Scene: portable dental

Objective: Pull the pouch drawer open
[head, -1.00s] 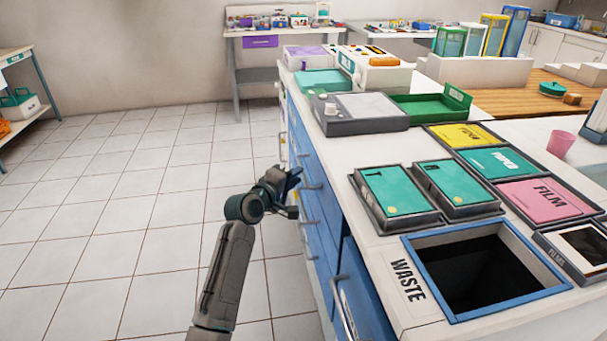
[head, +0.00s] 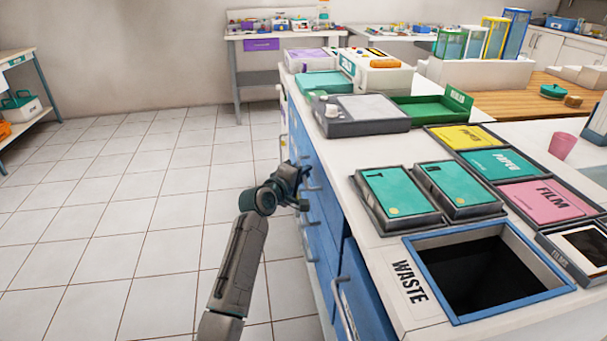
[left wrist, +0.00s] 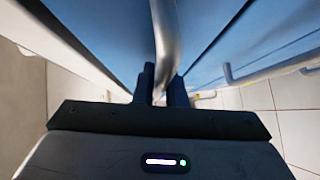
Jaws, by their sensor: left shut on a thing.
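My left gripper (head: 303,184) is at the blue drawer fronts on the side of the white-topped counter. In the left wrist view its two dark fingers (left wrist: 162,88) are shut on a grey bar handle (left wrist: 165,35), which runs between them. The blue front (left wrist: 100,30) behind the handle looks flush with its neighbours, with no clear gap. I cannot read a label that marks it as the pouch drawer. My arm hides part of the handle in the head view. My right gripper is not in view.
Another blue drawer with a handle (head: 343,308) is nearer to me. A waste opening (head: 413,240), teal boxes (head: 395,192) and a grey device (head: 360,127) are on the counter top. The tiled floor (head: 130,220) left of the counter is clear.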

